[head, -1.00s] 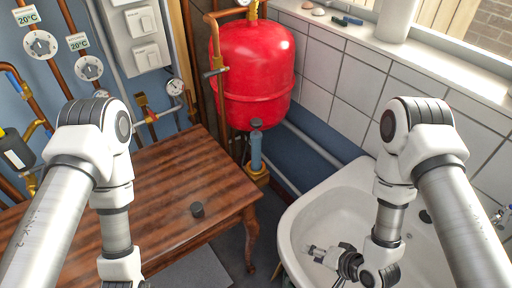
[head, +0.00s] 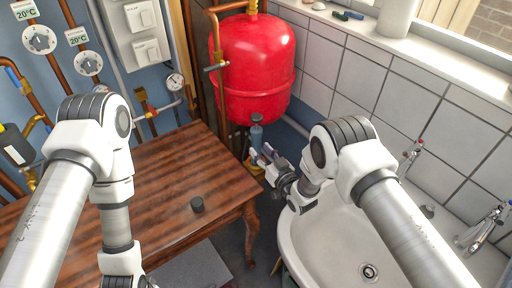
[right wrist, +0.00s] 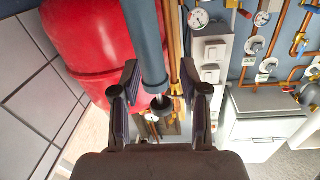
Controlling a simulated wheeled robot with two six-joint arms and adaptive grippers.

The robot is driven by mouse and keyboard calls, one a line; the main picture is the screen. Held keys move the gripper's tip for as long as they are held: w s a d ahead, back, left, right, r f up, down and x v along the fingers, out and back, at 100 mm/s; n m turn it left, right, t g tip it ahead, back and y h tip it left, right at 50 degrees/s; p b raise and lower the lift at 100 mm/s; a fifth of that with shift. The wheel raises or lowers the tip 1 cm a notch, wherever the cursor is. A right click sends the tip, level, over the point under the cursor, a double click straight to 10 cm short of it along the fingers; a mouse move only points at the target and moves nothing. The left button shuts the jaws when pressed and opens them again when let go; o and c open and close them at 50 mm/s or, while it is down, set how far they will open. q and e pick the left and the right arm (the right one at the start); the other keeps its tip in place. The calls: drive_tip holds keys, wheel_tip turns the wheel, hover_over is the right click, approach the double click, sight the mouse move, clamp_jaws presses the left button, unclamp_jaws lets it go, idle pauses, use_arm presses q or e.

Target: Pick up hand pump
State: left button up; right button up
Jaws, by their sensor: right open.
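The hand pump (head: 257,134) is a slim blue cylinder with a dark top, upright in front of the red tank. In the right wrist view its blue body (right wrist: 143,40) and metal rod run down between the fingers in the picture; I cannot tell if they touch it. My right gripper (head: 265,157) is at the pump, partly covering its lower body. It is open in the right wrist view (right wrist: 160,90). My left arm hangs over the table, and its gripper fingers are outside the frame.
The red tank (head: 255,65) is close behind the pump. A white sink (head: 325,245) is under my right arm. Copper pipes (head: 215,40) and the tiled wall (head: 350,75) bound the corner.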

sight(253, 135)
drive_tip(key=shift+w+r+n+t+h, duration=0.2)
drive_tip(key=shift+w+n+t+h, duration=0.15)
drive_tip(key=shift+w, duration=0.55)
drive_tip(key=x, duration=0.6)
drive_tip(key=shift+w+a, duration=0.1)
drive_tip(key=shift+w, duration=0.2)
clamp_jaws()
